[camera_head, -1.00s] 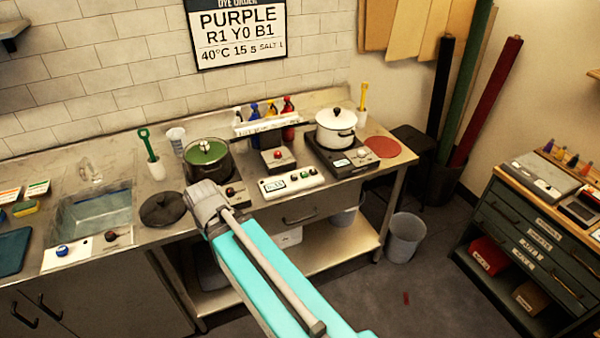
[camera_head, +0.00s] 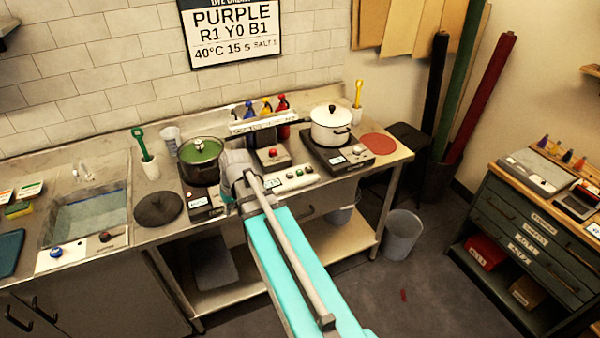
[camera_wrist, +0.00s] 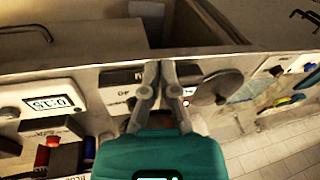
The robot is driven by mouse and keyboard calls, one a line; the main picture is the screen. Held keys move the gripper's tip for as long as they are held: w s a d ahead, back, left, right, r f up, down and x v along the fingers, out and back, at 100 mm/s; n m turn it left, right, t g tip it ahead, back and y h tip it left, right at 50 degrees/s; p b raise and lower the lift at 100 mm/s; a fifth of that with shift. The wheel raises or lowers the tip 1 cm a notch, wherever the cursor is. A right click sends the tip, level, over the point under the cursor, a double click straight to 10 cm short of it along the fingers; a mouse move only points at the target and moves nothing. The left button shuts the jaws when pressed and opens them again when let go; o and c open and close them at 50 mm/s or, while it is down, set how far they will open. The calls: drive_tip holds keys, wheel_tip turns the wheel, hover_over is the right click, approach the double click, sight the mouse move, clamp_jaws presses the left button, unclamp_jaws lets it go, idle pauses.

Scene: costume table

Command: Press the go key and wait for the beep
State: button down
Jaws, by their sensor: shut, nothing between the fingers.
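The white control box (camera_head: 292,178) sits on the counter's front edge, partly covered by my arm in the head view. It also shows in the wrist view (camera_wrist: 12,112), with a display (camera_wrist: 48,105) that seems to read 0:15. I cannot tell which of its buttons is the go key. My gripper's closed fingers (camera_wrist: 160,72) show in the wrist view, empty, over the counter's front edge, to the side of the box and near the left hotplate. In the head view the fingertips are hidden behind my wrist.
A box with a red button (camera_head: 272,157) stands behind the control box. A dark disc (camera_head: 158,208) lies left. The wall sign (camera_head: 232,35) reads purple, 40°C, 15 s.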

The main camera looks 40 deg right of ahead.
drive_tip(key=w+d+m+t, duration=0.1)
drive_tip(key=w+d, duration=0.1)
drive_tip(key=d, duration=0.4)
drive_tip(key=w+d+r+t+y, duration=0.1)
drive_tip(key=w+d, duration=0.2)
drive_tip(key=d, duration=0.2)
drive_tip(key=w+d+m+t, duration=0.1)
drive_tip(key=w+d, duration=0.1)
drive_tip(key=d, duration=0.4)
wheel_tip(320, 180, up, 2)
drive_tip(key=r+m+t+b, duration=0.1)
drive_tip(key=t+b, duration=0.1)
drive_tip(key=t, duration=0.2)
hover_over(300, 171)
drive_tip(key=shift+s+f, duration=0.2)
drive_tip(key=shift+f, duration=0.05)
drive_tip(key=shift+f, duration=0.1)
wheel_tip(300, 171, down, 9)
drive_tip(key=b, duration=0.8)
drive_tip(key=shift+r, duration=0.2)
drive_tip(key=shift+f+b, duration=0.2)
drive_tip(key=shift+b, duration=0.15)
drive_tip(key=shift+f, duration=0.25)
